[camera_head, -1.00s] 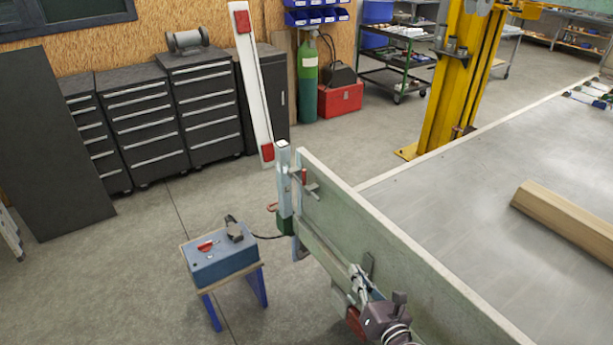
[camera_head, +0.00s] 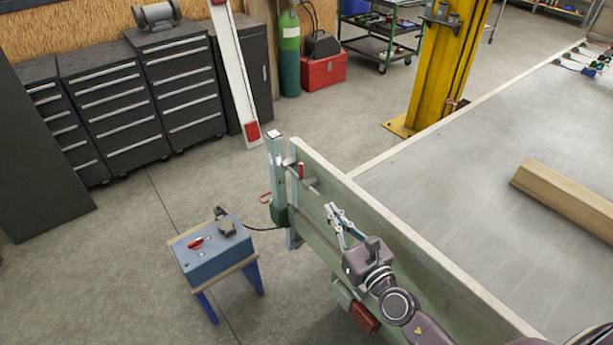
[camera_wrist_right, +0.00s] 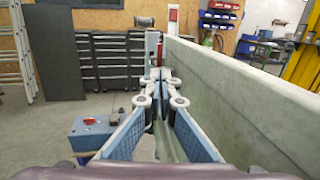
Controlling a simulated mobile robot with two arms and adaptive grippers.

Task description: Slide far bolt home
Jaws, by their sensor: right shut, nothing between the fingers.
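The far bolt (camera_head: 309,184), a small grey piece with a red part beside it, sits at the far end of the green trailer side board (camera_head: 385,235), next to the corner post (camera_head: 277,170). Whether the bolt is fully in cannot be told at this size. My right gripper (camera_head: 331,208) is in front of the board's outer face, a short way nearer than the bolt, with its fingers together and empty. In the right wrist view its fingertips (camera_wrist_right: 156,74) point along the board toward the post and hide part of the corner. My left gripper is not in view.
A blue box (camera_head: 212,250) with a red switch stands on a small stool left of the post, with a cable running to it. A wooden beam (camera_head: 570,200) lies on the trailer bed. A red lamp (camera_head: 364,318) is low on the near side.

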